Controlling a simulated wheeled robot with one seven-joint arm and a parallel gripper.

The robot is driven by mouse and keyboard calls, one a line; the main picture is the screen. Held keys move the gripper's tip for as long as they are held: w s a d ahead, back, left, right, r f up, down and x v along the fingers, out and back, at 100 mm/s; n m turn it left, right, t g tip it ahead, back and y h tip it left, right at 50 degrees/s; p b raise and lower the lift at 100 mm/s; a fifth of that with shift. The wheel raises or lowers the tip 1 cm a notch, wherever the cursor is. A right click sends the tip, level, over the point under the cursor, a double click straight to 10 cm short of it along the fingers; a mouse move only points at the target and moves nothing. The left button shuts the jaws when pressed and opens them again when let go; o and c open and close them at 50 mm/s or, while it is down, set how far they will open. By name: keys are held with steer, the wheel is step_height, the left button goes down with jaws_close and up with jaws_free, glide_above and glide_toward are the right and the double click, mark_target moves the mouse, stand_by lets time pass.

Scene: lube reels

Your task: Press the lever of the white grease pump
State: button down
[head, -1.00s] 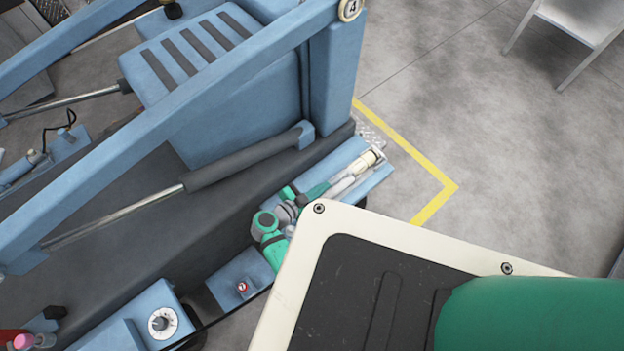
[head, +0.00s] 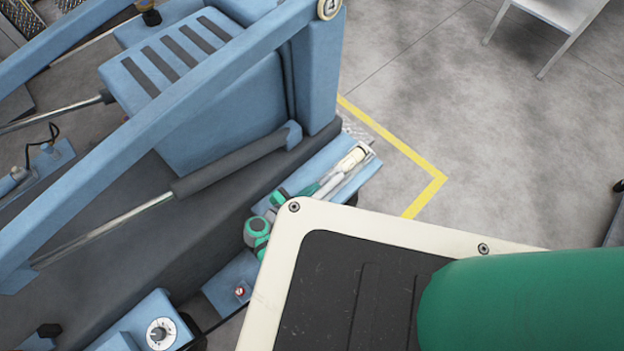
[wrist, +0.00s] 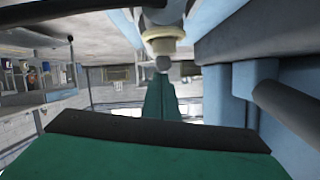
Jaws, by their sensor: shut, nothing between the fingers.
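My gripper (wrist: 162,78) is shut and empty. Its green fingers point at the knob, and their tips look close to it; I cannot tell whether they touch.
The blue lift machine (head: 190,100) with slanting beams and a dark gas strut (head: 230,160) stands left of the pump. A yellow floor line (head: 400,150) runs right of the ledge. Open grey floor and a white table (head: 545,20) are further right.

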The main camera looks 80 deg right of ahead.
steer(key=r, duration=0.4)
steer(key=shift+s+a, duration=0.15)
steer(key=shift+a, duration=0.25)
steer(key=v, duration=0.9)
steer(key=shift+a+f, duration=0.2)
steer(key=shift+a, duration=0.1)
